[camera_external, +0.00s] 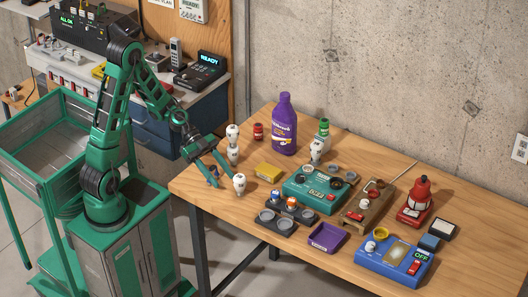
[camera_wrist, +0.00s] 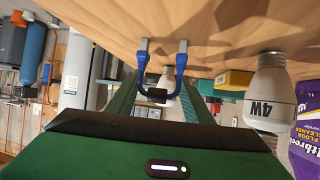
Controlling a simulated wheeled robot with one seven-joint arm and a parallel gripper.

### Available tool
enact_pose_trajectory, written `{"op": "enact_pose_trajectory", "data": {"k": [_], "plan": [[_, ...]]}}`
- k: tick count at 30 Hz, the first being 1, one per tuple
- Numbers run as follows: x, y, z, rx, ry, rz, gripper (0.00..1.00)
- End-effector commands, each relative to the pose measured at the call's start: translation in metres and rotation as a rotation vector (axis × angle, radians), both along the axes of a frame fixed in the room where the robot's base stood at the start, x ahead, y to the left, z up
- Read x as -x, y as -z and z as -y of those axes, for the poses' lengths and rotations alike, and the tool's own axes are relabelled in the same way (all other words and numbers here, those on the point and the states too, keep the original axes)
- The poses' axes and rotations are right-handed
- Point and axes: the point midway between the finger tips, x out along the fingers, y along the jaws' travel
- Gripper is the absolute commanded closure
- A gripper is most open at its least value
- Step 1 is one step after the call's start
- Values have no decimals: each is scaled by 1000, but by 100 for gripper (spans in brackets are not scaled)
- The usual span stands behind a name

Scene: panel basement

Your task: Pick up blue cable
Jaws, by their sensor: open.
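The blue cable (camera_wrist: 181,79) is a short U-shaped loop with two metal plug ends and a dark band at its middle. In the wrist view it lies on the wooden table between the green fingers of my gripper (camera_wrist: 161,86), its plugs beyond the fingertips. A gap shows beside the cable, so the fingers are apart. In the external view my gripper (camera_external: 222,179) is low at the table's left edge, and a small patch of blue cable (camera_external: 213,173) shows between its fingers. The fingers partly hide the cable there.
White bulbs (camera_external: 239,184) stand close by; one marked 4W (camera_wrist: 269,92) is right of the fingers in the wrist view. A yellow box (camera_external: 269,171), purple bottle (camera_external: 284,125) and teal device (camera_external: 307,187) stand farther right. The table front (camera_external: 225,205) is bare.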

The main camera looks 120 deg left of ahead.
Motion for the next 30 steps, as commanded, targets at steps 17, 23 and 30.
{"op": "enact_pose_trajectory", "data": {"k": [17, 23, 30], "plan": [[1, 3, 0, 11, -1, -1, 89], [1, 3, 0, 11, -3, -2, 89], [0, -10, 0, 7, 0, 0, 89]]}}
